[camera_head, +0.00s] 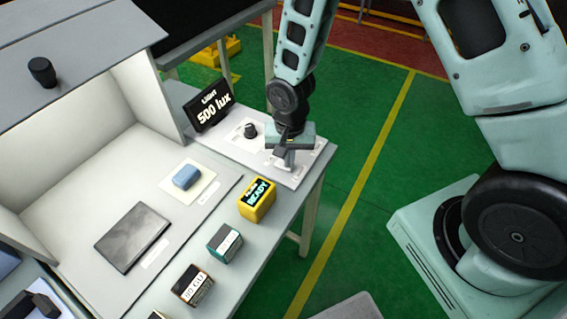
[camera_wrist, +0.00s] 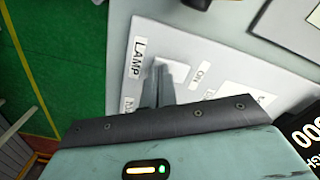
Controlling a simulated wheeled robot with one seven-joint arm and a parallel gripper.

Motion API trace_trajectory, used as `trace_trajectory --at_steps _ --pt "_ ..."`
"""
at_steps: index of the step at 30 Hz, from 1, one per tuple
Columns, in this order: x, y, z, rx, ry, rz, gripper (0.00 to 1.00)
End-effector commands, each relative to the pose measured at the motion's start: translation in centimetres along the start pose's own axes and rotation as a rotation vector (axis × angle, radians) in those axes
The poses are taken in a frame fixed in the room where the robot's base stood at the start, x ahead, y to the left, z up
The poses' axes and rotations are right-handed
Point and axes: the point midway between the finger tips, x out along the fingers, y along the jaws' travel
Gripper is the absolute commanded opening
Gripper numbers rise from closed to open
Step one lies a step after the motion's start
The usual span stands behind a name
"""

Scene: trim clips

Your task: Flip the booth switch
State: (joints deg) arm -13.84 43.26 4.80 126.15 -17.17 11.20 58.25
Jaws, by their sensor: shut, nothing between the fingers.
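The lamp switch plate (camera_wrist: 185,50) is light grey, with a LAMP label and an ON label beside my fingers in the wrist view. My gripper (camera_wrist: 165,78) is shut and empty, pointing down over this plate. In the head view my gripper (camera_head: 284,158) is at the right end of the bench beside the booth. The switch lever is mostly hidden by my fingers, so I cannot tell its position or whether I touch it.
A black knob (camera_head: 250,130) stands on the panel just left of my gripper. A yellow box (camera_head: 257,201) reading READY, a teal box (camera_head: 224,243) and a dark box (camera_head: 193,285) line the front edge. The booth (camera_head: 85,150) holds a blue block (camera_head: 186,176) and a grey plate (camera_head: 133,237).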

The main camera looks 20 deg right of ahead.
Motion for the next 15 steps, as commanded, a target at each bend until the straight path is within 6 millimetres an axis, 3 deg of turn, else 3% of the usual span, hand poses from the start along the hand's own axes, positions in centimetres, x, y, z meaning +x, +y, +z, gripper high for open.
trace_trajectory --at_steps 8,15 --pt "-0.1 0.0 0.0 0.0 0.001 0.0 0.0" --pt "-1.9 0.0 0.0 -0.002 0.001 -0.001 0.0"
